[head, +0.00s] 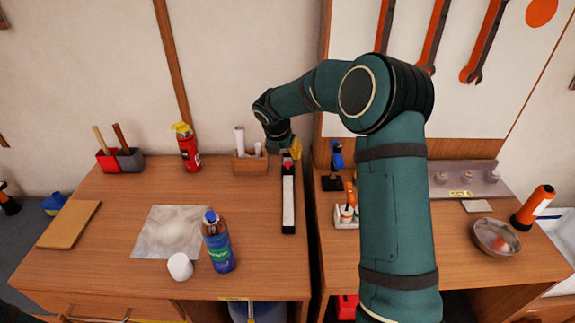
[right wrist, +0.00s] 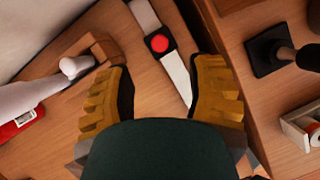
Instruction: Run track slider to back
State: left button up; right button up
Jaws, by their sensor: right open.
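The track slider (head: 288,207) is a narrow black-edged bar with a pale strip, lying front to back near the right edge of the left wooden table. Its red knob (head: 287,164) is towards the back end, and the far tip is hidden behind my right gripper (head: 294,151). In the right wrist view the round red knob (right wrist: 159,43) sits on the track's strip (right wrist: 177,78). My right gripper (right wrist: 163,80) is open, with its yellow fingers on either side of the strip and nothing between them held. My left gripper is not in view.
A wooden holder with white rolls (head: 250,164) stands just left of the track's back end. A blue bottle (head: 218,245) and white cap (head: 180,267) are left of it. A gap separates the right table, where a black-based item (head: 332,183) stands close by.

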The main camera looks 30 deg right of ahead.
aim_at(288, 163)
jog(key=b+x, duration=0.1)
jog(key=x, duration=0.6)
grip_shut()
